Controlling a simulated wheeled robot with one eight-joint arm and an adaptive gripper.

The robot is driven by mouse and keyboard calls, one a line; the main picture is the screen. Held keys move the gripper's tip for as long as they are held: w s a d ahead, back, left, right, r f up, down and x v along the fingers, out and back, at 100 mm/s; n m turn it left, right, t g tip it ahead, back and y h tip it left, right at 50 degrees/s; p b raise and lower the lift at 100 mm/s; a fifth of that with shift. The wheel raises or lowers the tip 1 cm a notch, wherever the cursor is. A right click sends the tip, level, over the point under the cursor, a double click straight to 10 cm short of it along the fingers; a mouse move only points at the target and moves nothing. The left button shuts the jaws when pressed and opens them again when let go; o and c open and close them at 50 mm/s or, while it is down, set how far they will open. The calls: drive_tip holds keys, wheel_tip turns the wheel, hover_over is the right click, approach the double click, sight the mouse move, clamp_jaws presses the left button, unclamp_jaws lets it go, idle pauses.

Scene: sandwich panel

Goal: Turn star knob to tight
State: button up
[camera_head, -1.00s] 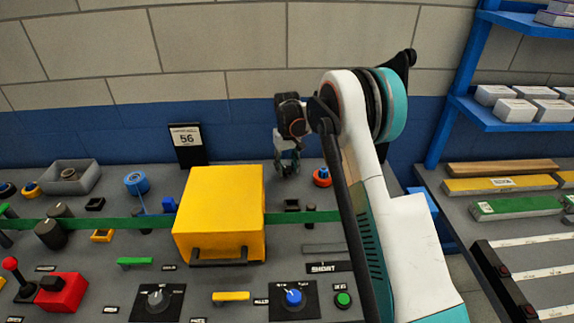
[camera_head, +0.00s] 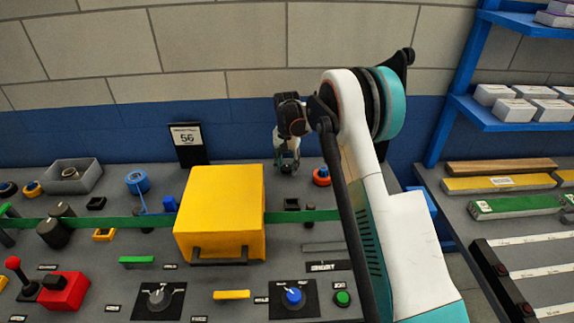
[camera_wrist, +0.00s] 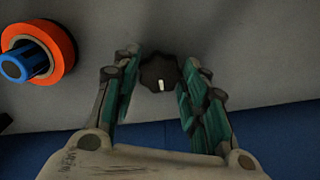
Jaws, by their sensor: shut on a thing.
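The star knob (camera_wrist: 160,72) is dark with a lobed rim and a short white mark. In the wrist view it sits between my two fingers, with the mark toward the palm. My gripper (camera_wrist: 158,80) is shut on the knob, one green-padded finger on each side. In the head view my gripper (camera_head: 287,167) points down at the back of the panel, behind the yellow box. The knob is too small there to make out well.
An orange ring with a blue centre (camera_wrist: 38,55) is beside the knob; in the head view it is just right of my gripper (camera_head: 321,176). A large yellow box (camera_head: 220,210) stands in front on the left. The blue wall (camera_head: 100,135) is close behind.

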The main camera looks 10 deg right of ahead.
sight(287, 168)
idle(0.4)
drive_tip(key=o, duration=1.1)
wheel_tip(287, 168, up, 12)
drive_tip(key=shift+r, duration=0.1)
